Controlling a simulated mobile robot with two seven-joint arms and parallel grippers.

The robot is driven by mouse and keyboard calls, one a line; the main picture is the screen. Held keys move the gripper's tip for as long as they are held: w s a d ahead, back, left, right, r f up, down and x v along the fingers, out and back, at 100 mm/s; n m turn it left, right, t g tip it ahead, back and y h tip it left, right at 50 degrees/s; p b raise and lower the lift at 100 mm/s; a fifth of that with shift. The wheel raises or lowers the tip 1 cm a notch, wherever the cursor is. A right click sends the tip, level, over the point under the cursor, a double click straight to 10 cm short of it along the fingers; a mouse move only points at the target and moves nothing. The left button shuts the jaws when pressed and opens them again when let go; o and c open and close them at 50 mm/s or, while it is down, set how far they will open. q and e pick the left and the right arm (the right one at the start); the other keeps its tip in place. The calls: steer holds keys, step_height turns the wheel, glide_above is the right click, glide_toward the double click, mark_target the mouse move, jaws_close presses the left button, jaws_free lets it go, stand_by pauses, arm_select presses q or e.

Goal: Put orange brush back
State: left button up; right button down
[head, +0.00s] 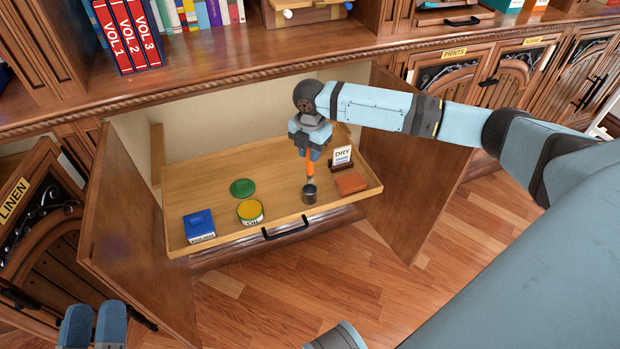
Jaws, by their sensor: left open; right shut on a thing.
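The orange brush (310,170) is upright in my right gripper (311,153), which points down and is shut on its upper end. The brush stands directly over the small dark metal cup (309,194) on the pulled-out wooden tray. Its lower end is at the cup's mouth; I cannot tell how far inside it is. My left gripper (92,326) is open and empty at the bottom left, well away from the tray.
The tray (215,173) also bears a blue box (199,225), a yellow tin (250,211), a green lid (242,187), a reddish block (351,183) and a DRY card (342,156). Open cabinet doors (135,235) flank it. The floor in front is clear.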

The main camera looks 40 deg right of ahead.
mark_target(310, 172)
step_height(310, 172, down, 3)
steer(key=shift+f+b, duration=0.2)
steer(key=shift+b, duration=0.15)
steer(key=shift+f+b, duration=0.9)
steer(key=shift+f, duration=1.5)
steer(key=shift+r, duration=0.1)
steer(key=c, duration=1)
jaws_free()
arm_select(q)
steer(key=f, duration=0.1)
steer(key=f+g, duration=0.1)
steer(key=f, duration=0.1)
steer(key=shift+w+d+f+g, duration=0.15)
steer(key=shift+d+f+g, duration=0.15)
steer(key=shift+f, duration=0.1)
